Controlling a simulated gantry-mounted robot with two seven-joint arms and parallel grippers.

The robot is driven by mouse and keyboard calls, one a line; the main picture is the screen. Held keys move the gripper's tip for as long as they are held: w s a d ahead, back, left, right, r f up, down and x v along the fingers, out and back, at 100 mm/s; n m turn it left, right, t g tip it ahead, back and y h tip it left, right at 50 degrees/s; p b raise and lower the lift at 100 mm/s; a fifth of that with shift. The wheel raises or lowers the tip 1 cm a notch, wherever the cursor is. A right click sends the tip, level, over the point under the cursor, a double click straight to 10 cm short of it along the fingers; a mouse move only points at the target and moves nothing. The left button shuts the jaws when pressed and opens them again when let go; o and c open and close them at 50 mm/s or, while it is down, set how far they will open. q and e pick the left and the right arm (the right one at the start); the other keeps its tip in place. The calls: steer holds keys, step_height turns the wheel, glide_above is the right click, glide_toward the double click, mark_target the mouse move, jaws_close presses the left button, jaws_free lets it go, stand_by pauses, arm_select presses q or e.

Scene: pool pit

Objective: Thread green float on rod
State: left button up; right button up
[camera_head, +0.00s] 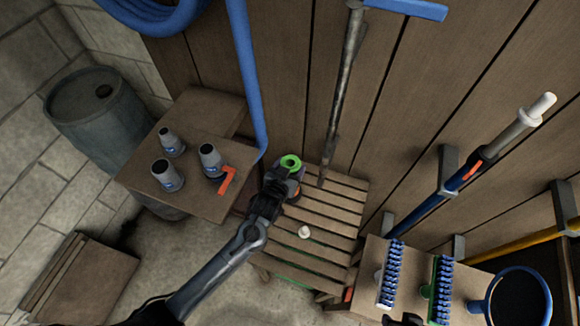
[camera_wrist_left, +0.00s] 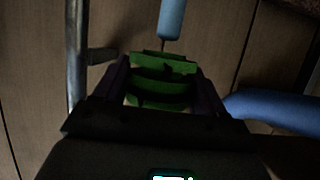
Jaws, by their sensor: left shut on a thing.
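The green float (camera_head: 290,162) is a bright green ring with a hole in its middle. My left gripper (camera_head: 287,171) is shut on it and holds it near the back left corner of the slatted table. In the left wrist view the float (camera_wrist_left: 162,82) sits between the two dark fingers of my left gripper (camera_wrist_left: 163,85). A light blue cylinder with a thin dark pin (camera_wrist_left: 171,18) shows beyond the float; the pin's end appears close to it, but I cannot tell whether they touch. I cannot tell for sure which piece is the rod.
The slatted table (camera_head: 318,250) carries a small white knob (camera_head: 304,232). A grey pole (camera_head: 345,90) leans on the plank wall. A blue hose (camera_head: 247,75) hangs left of it. Bottles (camera_head: 167,175) stand on a wooden box, left. Brushes (camera_head: 391,274) lie at the lower right.

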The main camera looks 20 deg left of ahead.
arm_select(q)
steer(key=shift+f, duration=0.35)
stand_by(0.3)
steer(key=shift+f, duration=0.2)
steer(key=shift+f+b, duration=0.4)
steer(key=shift+f, duration=0.15)
steer(key=shift+f+b, duration=0.5)
steer(key=shift+f, duration=0.6)
steer(key=shift+f, duration=0.25)
steer(key=shift+f+b, duration=0.95)
steer(key=shift+f, duration=0.25)
